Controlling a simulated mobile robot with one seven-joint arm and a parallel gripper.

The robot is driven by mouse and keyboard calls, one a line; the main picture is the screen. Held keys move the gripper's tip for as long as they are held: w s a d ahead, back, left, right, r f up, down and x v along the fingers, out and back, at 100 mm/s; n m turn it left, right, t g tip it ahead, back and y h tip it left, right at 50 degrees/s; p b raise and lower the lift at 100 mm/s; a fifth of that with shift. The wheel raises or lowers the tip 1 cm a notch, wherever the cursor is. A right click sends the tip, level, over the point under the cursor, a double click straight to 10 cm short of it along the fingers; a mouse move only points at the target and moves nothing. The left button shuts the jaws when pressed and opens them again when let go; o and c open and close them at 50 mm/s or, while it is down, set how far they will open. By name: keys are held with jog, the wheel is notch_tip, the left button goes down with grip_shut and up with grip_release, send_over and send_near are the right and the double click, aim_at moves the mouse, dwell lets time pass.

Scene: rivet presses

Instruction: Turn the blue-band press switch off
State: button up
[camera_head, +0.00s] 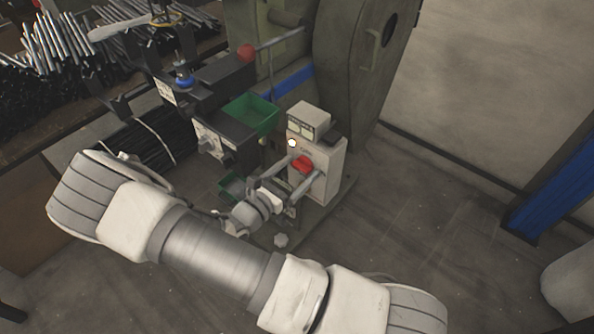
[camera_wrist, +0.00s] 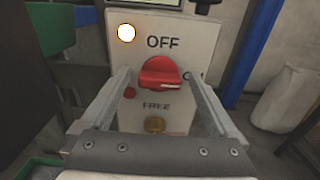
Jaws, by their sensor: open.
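The red switch knob (camera_wrist: 160,76) sits on a pale control box (camera_head: 326,160) beside the green press with the blue band (camera_head: 290,82). In the wrist view, OFF is printed above the knob, FREE below it, and a partly hidden label is at its right. The knob's grip looks roughly sideways; which end points is unclear. A round lamp (camera_wrist: 126,32) at the panel's upper left glows white. My gripper (camera_wrist: 160,80) is open, with one finger on each side of the knob. I cannot tell whether either finger touches it. The knob also shows in the head view (camera_head: 303,164).
A green bin (camera_head: 250,114) and a dark machine with a grey-knobbed panel (camera_head: 214,146) stand left of the box. A small red button (camera_wrist: 129,93) and a brass lock (camera_wrist: 155,124) are on the panel. Open floor (camera_head: 430,210) lies to the right.

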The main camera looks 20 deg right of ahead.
jog(key=c, duration=1.4)
jog(key=shift+r+n+p, duration=0.1)
jog(key=shift+n+p, duration=0.2)
jog(key=shift+p, duration=0.15)
jog(key=shift+r+n+p, duration=0.1)
jog(key=shift+n+p, duration=0.8)
jog(key=shift+p, duration=0.05)
jog(key=n+p, duration=0.3)
jog(key=n, duration=0.2)
jog(key=shift+w+a+n, duration=0.1)
jog(key=shift+n, duration=0.2)
jog(key=n, duration=0.1)
jog(key=n+p, duration=0.1)
jog(key=n, duration=0.1)
jog(key=n+p, duration=0.1)
jog(key=n, duration=0.1)
jog(key=shift+f, duration=0.3)
jog(key=shift+f+n+p, duration=0.1)
jog(key=shift+n+p, duration=0.5)
jog(key=shift+n, duration=1.8)
